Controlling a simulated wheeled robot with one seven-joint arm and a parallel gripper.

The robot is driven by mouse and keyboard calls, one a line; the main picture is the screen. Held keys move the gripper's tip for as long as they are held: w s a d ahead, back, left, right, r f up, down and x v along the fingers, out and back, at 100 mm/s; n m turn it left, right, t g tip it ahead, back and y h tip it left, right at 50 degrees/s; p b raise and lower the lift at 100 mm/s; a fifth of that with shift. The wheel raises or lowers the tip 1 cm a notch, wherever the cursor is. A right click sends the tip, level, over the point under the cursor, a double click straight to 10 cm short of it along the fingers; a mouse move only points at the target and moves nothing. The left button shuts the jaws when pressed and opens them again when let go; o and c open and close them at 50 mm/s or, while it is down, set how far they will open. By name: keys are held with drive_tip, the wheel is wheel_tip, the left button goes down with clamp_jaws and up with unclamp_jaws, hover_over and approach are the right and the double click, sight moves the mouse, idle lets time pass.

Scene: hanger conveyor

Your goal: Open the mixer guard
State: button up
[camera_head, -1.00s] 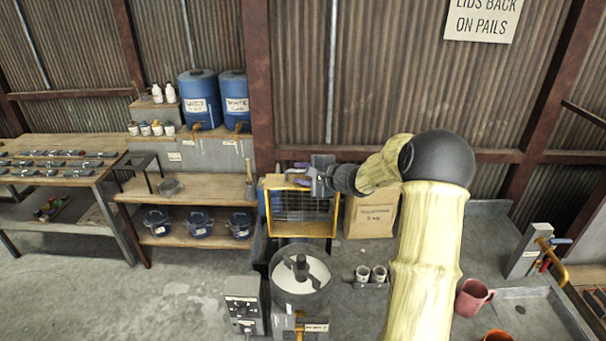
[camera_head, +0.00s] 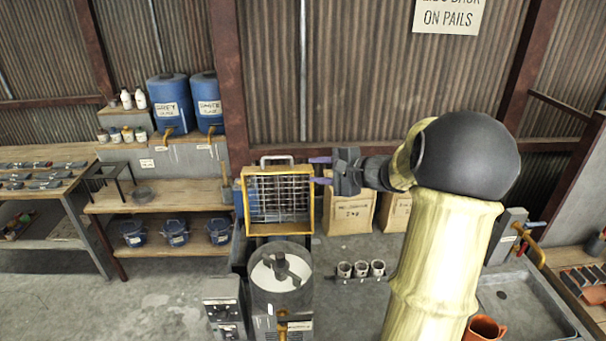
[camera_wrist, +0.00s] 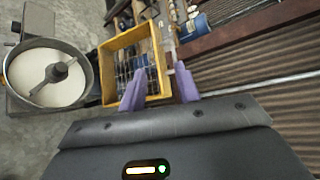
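The mixer guard (camera_head: 279,227) is a yellow frame with a wire grid and a grey handle (camera_head: 277,160) on its top edge. It stands upright behind the mixer bowl (camera_head: 281,300), which is uncovered and shows pale contents and a dark paddle. The guard also shows in the wrist view (camera_wrist: 104,74), beside the bowl (camera_wrist: 45,78). My gripper (camera_head: 320,170) is just right of the guard's upper right corner, with its two purple fingers apart and nothing between them. In the wrist view the fingers (camera_wrist: 160,88) are spread near the guard's edge.
A grey control box (camera_head: 222,305) stands left of the mixer. Paper sacks (camera_head: 350,213) and several small cups (camera_head: 361,269) are to the right. Shelves with blue pails (camera_head: 175,232) stand at left, and blue drums (camera_head: 170,103) are above them.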

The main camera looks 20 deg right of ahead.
drive_tip(key=shift+v, duration=1.15)
drive_tip(key=shift+c, duration=0.4)
drive_tip(key=shift+w+a+f+b, duration=0.1)
drive_tip(key=shift+w+a+b, duration=0.05)
drive_tip(key=shift+w+b, duration=0.15)
clamp_jaws()
drive_tip(key=a+f+n+g+h+b, duration=0.1)
drive_tip(key=a+f+n+h+b, duration=0.2)
drive_tip(key=f, duration=0.4)
drive_tip(key=a+f+n+h+b, duration=0.4)
drive_tip(key=f, duration=0.2)
drive_tip(key=s+a+f+n+g+b, duration=0.3)
drive_tip(key=s+a+f+n+g, duration=0.1)
drive_tip(key=s+f, duration=0.4)
drive_tip(key=s+a+f+n+g+b, duration=0.2)
drive_tip(key=s+a+f+n+g, duration=0.3)
drive_tip(key=s, duration=0.8)
wheel_tip(320, 180, down, 3)
drive_tip(key=shift+a+f+b, duration=0.2)
drive_tip(key=shift+a+b, duration=0.2)
drive_tip(key=shift+a, duration=0.7)
